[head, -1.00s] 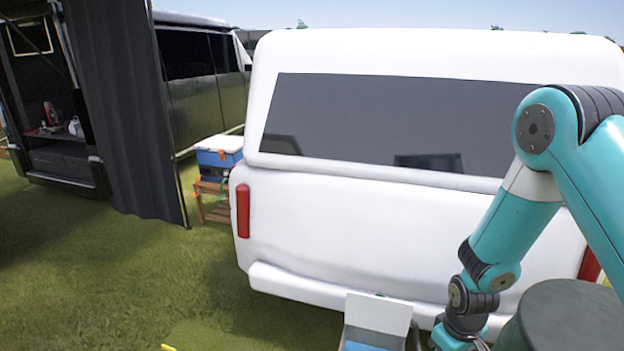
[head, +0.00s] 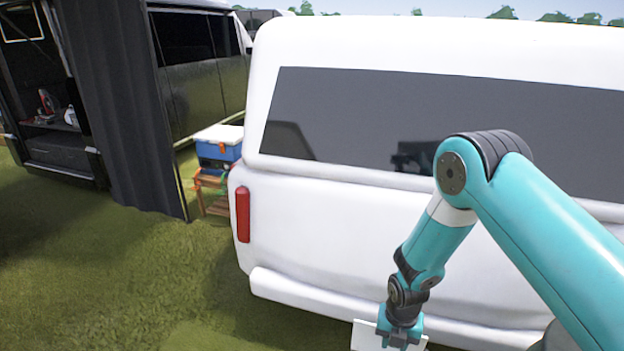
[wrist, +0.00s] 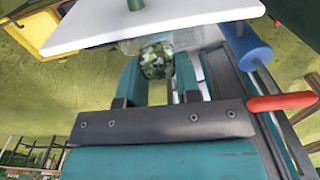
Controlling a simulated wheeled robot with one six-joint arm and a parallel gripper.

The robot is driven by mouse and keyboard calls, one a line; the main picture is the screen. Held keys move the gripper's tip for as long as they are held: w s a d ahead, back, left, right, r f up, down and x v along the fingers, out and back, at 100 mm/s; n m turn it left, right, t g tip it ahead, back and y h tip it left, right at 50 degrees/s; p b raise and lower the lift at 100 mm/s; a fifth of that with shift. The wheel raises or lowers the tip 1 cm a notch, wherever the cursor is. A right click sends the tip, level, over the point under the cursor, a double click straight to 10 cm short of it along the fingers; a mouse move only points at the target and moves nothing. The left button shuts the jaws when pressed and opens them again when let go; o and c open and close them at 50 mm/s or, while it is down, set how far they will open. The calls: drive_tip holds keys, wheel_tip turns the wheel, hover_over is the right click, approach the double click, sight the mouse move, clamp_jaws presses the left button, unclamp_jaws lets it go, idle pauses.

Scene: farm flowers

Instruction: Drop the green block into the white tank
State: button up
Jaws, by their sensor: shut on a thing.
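My gripper (wrist: 157,72) is shut on a rounded, mottled green, black and white thing (wrist: 156,60) between its teal fingers in the wrist view. I cannot tell whether this is the green block. In the head view the wrist end of my arm (head: 400,325) is low in front of the white vehicle, and the fingertips are out of frame. A white panel (wrist: 170,20) lies past the fingers, with a small green peg-like piece (wrist: 135,5) at the picture's top edge. I cannot make out a white tank for certain.
A white vehicle (head: 330,215) fills the middle. A blue cooler with a white lid (head: 218,146) stands on a wooden stand beside it. The wrist view shows a blue cylinder (wrist: 247,46), a red handle (wrist: 282,101) and a yellow box (wrist: 33,30). Open grass (head: 110,270) lies at left.

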wheel_tip(320, 180, down, 6)
drive_tip(key=b, duration=0.4)
drive_tip(key=o, duration=1)
wheel_tip(320, 180, up, 18)
drive_tip(key=shift+d+f+b, duration=0.1)
drive_tip(key=shift+f+b, duration=0.15)
drive_tip(key=shift+b, duration=0.7)
